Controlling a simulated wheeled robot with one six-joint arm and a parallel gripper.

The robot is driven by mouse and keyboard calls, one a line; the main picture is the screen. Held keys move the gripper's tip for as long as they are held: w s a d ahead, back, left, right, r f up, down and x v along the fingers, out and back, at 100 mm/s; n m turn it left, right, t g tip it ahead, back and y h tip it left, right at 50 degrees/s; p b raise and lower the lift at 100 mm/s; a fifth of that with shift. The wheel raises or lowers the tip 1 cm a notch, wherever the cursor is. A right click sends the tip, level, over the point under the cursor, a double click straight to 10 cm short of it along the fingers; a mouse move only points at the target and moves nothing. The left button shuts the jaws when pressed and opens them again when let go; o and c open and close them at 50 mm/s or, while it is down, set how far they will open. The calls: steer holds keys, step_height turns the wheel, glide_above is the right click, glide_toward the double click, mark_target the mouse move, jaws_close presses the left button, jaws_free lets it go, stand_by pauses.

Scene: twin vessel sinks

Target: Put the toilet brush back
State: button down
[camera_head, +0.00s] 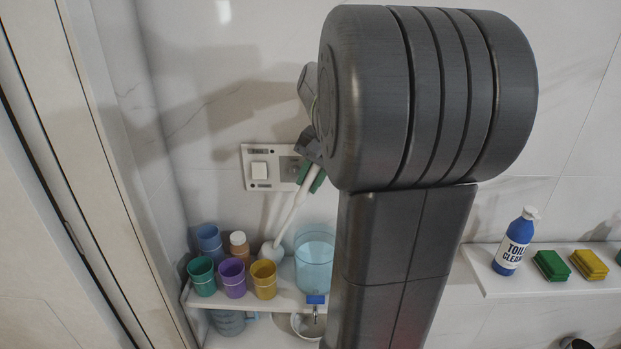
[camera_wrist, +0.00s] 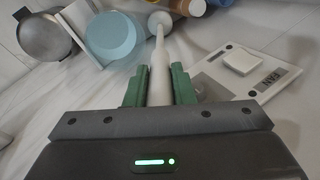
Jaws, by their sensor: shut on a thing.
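The white toilet brush (camera_head: 291,215) hangs at a slant, its head down and to the left. My gripper (camera_head: 312,178) is shut on its handle, with the green fingers on either side of the brush (camera_wrist: 160,75) in the wrist view. The brush head shows just left of a clear blue cylindrical container (camera_head: 314,270), which looks like the holder, on the left shelf. The container also shows in the wrist view (camera_wrist: 112,38). The brush head appears outside it; I cannot tell whether it touches the shelf. My arm hides much of the head view's middle.
Green (camera_head: 201,278), purple (camera_head: 232,279), yellow (camera_head: 264,280) and blue (camera_head: 209,241) cups and a brown bottle (camera_head: 239,246) crowd the shelf (camera_head: 286,297) left of the container. A switch plate (camera_head: 262,168) is behind my gripper. A toilet cleaner bottle (camera_head: 513,243) and sponges (camera_head: 589,265) stand right.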

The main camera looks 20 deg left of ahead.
steer(key=shift+f, duration=0.2)
steer(key=c, duration=1.2)
jaws_free()
steer(key=shift+c, duration=0.2)
steer(key=shift+r, duration=0.15)
